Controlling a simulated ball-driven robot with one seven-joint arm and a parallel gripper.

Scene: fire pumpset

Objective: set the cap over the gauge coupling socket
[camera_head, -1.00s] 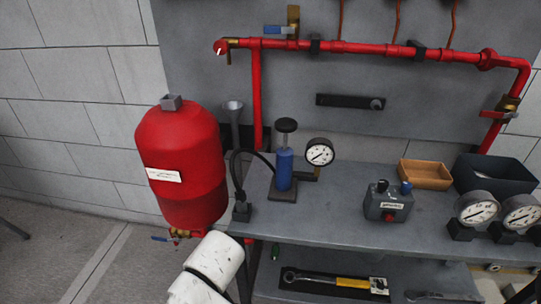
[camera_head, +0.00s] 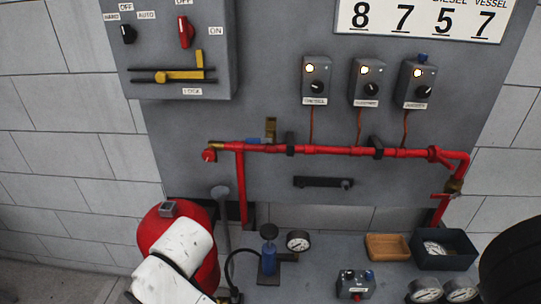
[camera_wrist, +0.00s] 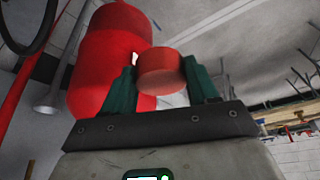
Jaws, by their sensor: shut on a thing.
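In the wrist view my gripper (camera_wrist: 160,76) is shut on a round red cap (camera_wrist: 161,63), held between its two green fingers. The head view shows my white arm at lower left, in front of the red tank, but not the fingers or cap. A gauge (camera_head: 298,241) stands beside the blue hand pump (camera_head: 268,254) on the bench. I cannot tell which fitting is the gauge coupling socket.
The red tank (camera_head: 207,228) stands left of the grey bench (camera_head: 320,268). Red pipe (camera_head: 330,150) runs along the panel. A wooden tray (camera_head: 387,248), a dark bin (camera_head: 473,257), a control box (camera_head: 356,283) and two gauges (camera_head: 425,289) (camera_head: 460,289) crowd the bench's right.

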